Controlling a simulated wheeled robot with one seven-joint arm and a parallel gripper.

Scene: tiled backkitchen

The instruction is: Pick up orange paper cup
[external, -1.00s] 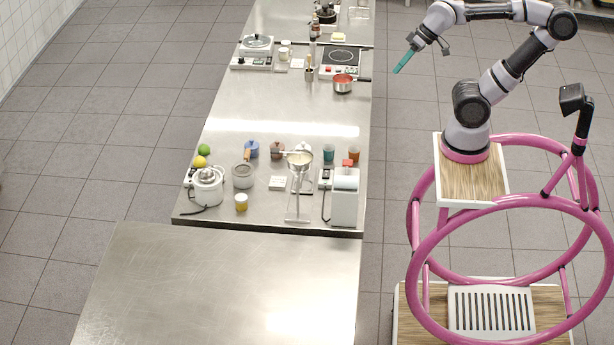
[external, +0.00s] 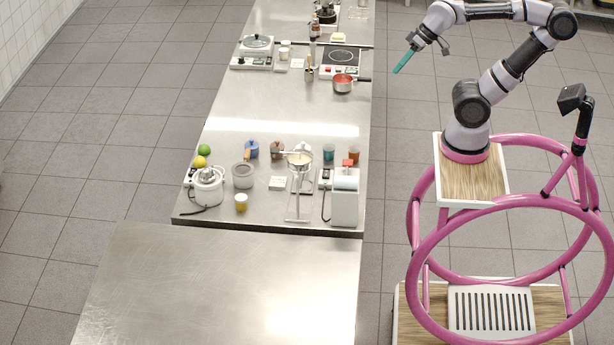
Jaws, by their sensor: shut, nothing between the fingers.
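A small orange-brown cup (external: 354,154) stands upright on the steel counter near its right edge, behind a white boxy appliance. It is the thing that best fits the orange paper cup, though it is too small to tell its material. A teal cup (external: 328,152) stands just to its left. My gripper (external: 402,63) has teal fingers, shut with nothing held. It hangs in the air off the counter's right side, pointing down and left, well apart from the cup.
The white appliance (external: 344,200) with a red part on top stands close in front of the cup. A stand with a bowl (external: 299,160), a white cooker (external: 208,188) and a yellow jar (external: 241,203) are to the left. A red pan (external: 343,83) sits farther back. The front table (external: 220,285) is bare.

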